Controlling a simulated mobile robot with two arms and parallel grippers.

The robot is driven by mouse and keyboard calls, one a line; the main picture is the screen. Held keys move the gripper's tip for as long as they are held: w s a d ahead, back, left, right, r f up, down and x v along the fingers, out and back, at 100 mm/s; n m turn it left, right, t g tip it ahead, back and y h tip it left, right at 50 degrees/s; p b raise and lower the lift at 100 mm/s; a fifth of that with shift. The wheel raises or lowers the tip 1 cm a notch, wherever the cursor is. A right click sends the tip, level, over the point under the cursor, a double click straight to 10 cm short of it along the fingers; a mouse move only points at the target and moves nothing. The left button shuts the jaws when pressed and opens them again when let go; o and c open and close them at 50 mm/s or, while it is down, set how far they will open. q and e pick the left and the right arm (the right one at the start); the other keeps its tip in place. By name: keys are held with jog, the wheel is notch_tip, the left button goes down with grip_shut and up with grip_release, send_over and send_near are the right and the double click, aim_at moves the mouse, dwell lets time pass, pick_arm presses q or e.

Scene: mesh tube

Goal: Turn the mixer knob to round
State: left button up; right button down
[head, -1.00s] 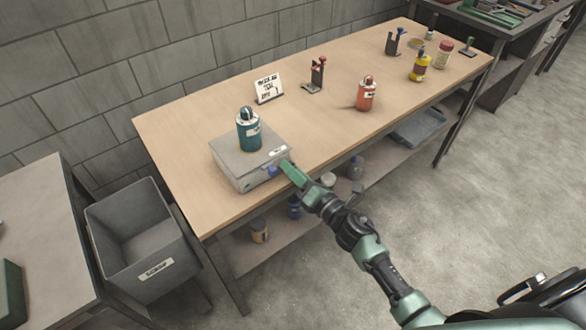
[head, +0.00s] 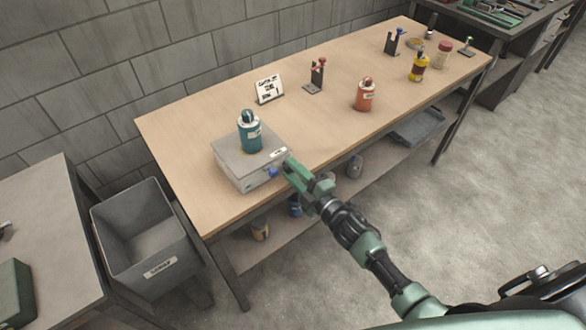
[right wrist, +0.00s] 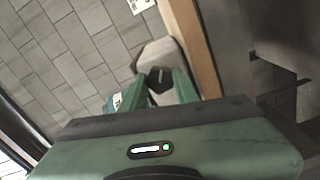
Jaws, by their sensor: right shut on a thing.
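The mixer is a pale grey box (head: 228,170) near the left end of the wooden bench, with a teal bottle (head: 250,134) standing upright on top. A small blue knob (head: 272,171) shows on its front face. My right gripper (head: 289,168) is at the right part of that front face, just right of the blue knob. In the right wrist view its green fingers (right wrist: 162,82) are shut on a dark knob (right wrist: 159,78) against the grey box. The fingers hide most of this knob, so its marking cannot be read. My left gripper is not in view.
On the bench (head: 205,190) stand a white sign (head: 269,90), a red bottle (head: 365,95), a yellow bottle (head: 418,67) and small dark stands (head: 316,76). A grey bin (head: 145,235) is at left. The bench's front middle is clear.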

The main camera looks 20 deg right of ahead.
jog(key=m+p, duration=0.1)
jog(key=m, duration=0.5)
jog(key=shift+p, duration=0.35)
jog(key=m, duration=0.3)
jog(key=shift+d, duration=0.1)
jog(key=shift+m+p, duration=0.45)
jog(key=shift+m, duration=1.45)
jog(key=c, duration=1.1)
grip_release()
jog(key=shift+o, duration=0.2)
jog(key=shift+s, duration=0.1)
